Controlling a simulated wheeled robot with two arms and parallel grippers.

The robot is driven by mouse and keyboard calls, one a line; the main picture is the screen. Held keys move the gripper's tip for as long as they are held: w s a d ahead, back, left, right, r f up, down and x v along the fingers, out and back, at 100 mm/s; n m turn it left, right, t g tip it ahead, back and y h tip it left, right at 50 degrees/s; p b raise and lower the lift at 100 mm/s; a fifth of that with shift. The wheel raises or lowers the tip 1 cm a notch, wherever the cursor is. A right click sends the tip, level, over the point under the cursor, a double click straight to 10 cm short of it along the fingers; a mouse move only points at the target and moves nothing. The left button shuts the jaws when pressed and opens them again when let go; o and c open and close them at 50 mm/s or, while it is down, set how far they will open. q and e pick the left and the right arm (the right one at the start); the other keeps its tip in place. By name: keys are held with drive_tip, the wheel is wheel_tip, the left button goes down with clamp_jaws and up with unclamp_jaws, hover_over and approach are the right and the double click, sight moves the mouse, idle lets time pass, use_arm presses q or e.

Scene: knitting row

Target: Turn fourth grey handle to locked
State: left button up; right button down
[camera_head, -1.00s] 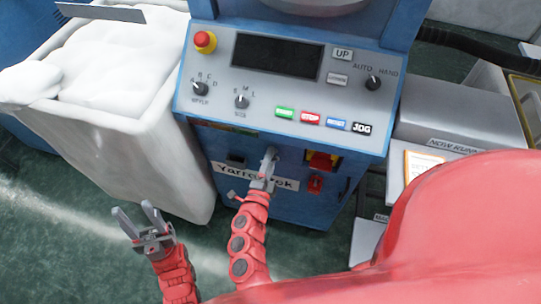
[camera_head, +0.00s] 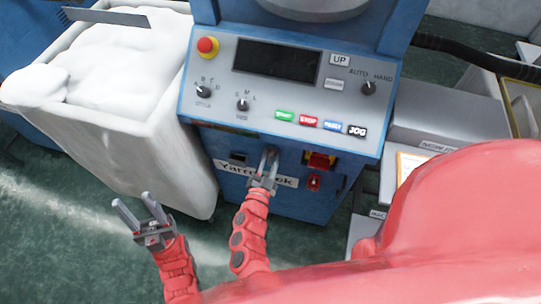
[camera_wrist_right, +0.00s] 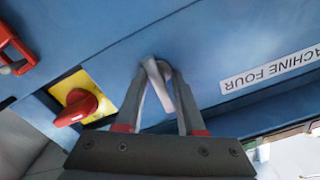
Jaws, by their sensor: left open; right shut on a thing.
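The grey handle (camera_wrist_right: 159,86) sits on the blue machine's front in the right wrist view, beside a white "MACHINE FOUR" label (camera_wrist_right: 270,71) that appears upside down. The handle slants slightly between the two fingers of my right gripper (camera_wrist_right: 158,75), which is shut on it. In the head view my right gripper (camera_head: 269,160) is at the lower front panel, over the "Yarn lock" label (camera_head: 230,170), and hides the handle. Which way the handle points relative to locked cannot be read. My left gripper (camera_head: 136,212) is open and empty, low on the left above the floor.
A red rotary switch on a yellow plate (camera_head: 320,161) and a smaller red part (camera_head: 314,182) are right of my right gripper. The control panel (camera_head: 205,125) juts out above. A white bin (camera_head: 190,165) stands left of the machine. Grey boxes (camera_head: 450,120) stand right.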

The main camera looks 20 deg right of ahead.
drive_tip(key=shift+n, duration=0.5)
drive_tip(key=c, duration=0.8)
unclamp_jaws()
drive_tip(key=shift+c, duration=0.2)
drive_tip(key=b+v, duration=0.1)
drive_tip(key=v, duration=1.6)
drive_tip(key=shift+a+b, duration=0.2)
drive_tip(key=shift+b, duration=0.1)
drive_tip(key=shift+s, duration=0.15)
